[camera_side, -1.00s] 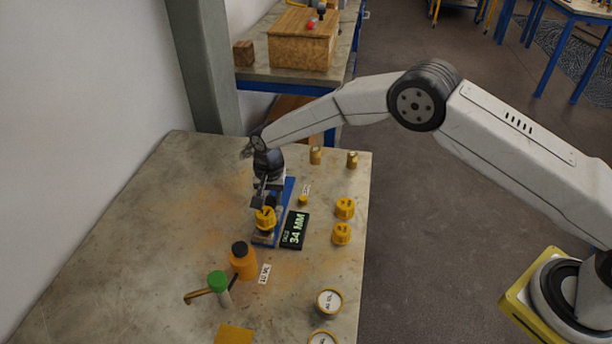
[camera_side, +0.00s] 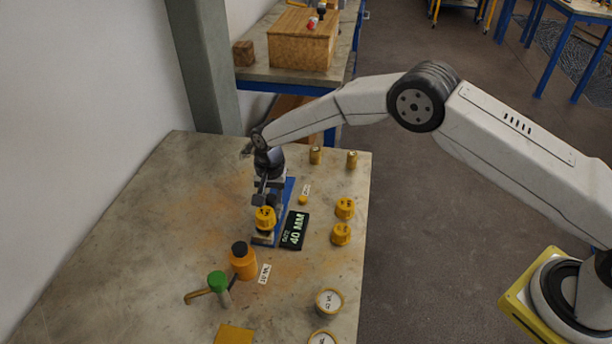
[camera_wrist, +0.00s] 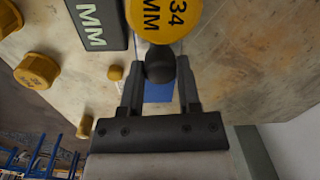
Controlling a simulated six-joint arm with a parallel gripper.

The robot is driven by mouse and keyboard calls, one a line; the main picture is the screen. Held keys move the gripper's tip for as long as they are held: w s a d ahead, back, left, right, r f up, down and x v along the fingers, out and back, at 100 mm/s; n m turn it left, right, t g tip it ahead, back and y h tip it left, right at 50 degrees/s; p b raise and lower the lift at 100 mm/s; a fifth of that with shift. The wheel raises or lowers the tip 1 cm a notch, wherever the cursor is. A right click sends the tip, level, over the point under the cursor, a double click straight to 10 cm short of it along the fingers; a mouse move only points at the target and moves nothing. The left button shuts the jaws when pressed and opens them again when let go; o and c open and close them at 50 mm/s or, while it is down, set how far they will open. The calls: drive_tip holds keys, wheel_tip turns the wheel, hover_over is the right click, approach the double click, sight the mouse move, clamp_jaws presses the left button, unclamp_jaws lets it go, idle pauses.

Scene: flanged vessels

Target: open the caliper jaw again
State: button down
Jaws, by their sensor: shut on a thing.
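The caliper's blue base (camera_side: 287,192) lies on the bench, and a strip of it shows in the wrist view (camera_wrist: 158,94). A yellow vessel (camera_side: 265,214) stands at its near end; its lid (camera_wrist: 158,18) is marked 34 MM in the wrist view. The dark display (camera_side: 294,231) beside the caliper reads 40 MM. My gripper (camera_wrist: 159,74) is shut on the dark round knob (camera_wrist: 160,63) of the caliper jaw, with a finger on each side. In the side view my gripper (camera_side: 268,198) hides most of the jaw. I cannot tell the gap between jaw and vessel.
Yellow caps (camera_side: 345,208) and small yellow parts (camera_side: 315,155) stand right of the caliper. An orange bottle (camera_side: 243,261) and a green-topped item (camera_side: 218,282) stand in front. The bench's left side is clear.

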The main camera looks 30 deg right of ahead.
drive_tip(key=shift+w+d, duration=1.05)
drive_tip(key=shift+w, duration=0.1)
drive_tip(key=shift+c, duration=1.5)
unclamp_jaws()
drive_tip(key=shift+r, duration=0.2)
wheel_tip(320, 180, up, 8)
drive_tip(key=shift+s+d+f, duration=0.15)
drive_tip(key=shift+f, duration=0.1)
drive_tip(key=shift+d, duration=0.1)
